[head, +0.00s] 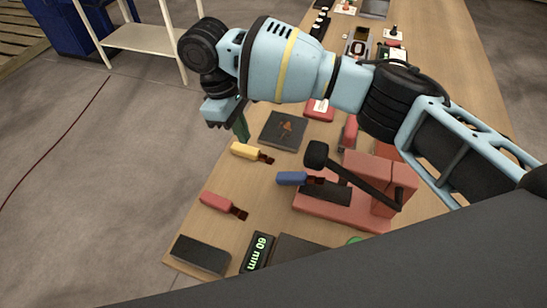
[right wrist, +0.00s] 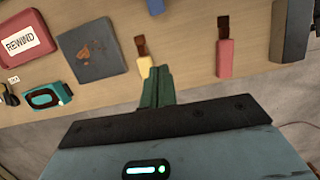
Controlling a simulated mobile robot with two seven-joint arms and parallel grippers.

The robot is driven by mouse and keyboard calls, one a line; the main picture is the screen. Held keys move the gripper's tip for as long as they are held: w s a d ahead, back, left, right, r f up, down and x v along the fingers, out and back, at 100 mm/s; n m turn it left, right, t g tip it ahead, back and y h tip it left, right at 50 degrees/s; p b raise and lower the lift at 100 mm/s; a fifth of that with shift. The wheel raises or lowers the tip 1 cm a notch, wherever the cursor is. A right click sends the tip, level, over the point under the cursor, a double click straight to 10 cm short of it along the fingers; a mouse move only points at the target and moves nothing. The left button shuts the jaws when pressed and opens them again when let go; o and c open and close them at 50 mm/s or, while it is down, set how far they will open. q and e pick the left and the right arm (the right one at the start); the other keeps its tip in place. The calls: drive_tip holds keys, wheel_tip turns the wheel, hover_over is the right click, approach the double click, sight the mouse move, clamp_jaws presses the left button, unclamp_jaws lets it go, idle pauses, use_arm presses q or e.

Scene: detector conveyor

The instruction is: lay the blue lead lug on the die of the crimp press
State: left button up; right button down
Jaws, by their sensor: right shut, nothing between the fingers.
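The blue lead lug (head: 292,178) has its blue sleeve at the left edge of the red crimp press (head: 345,212). Its brown metal end points right, over the press's black die (head: 328,193); whether it touches the die is unclear. In the right wrist view the blue lug (right wrist: 155,6) shows at the top edge. My right gripper (head: 242,130) is shut and empty, up and left of the blue lug, close to the yellow lug (head: 245,151). Its green fingers (right wrist: 157,82) are together in the right wrist view. My left gripper is out of view.
A red lug (head: 216,201) lies near the table's left edge. A dark square plate (head: 283,131) lies beyond the yellow lug. The press's black-knobbed lever (head: 350,172) rises above the die.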

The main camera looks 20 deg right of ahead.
sight(274, 176)
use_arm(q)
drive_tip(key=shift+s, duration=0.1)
use_arm(e)
drive_tip(key=shift+s, duration=0.1)
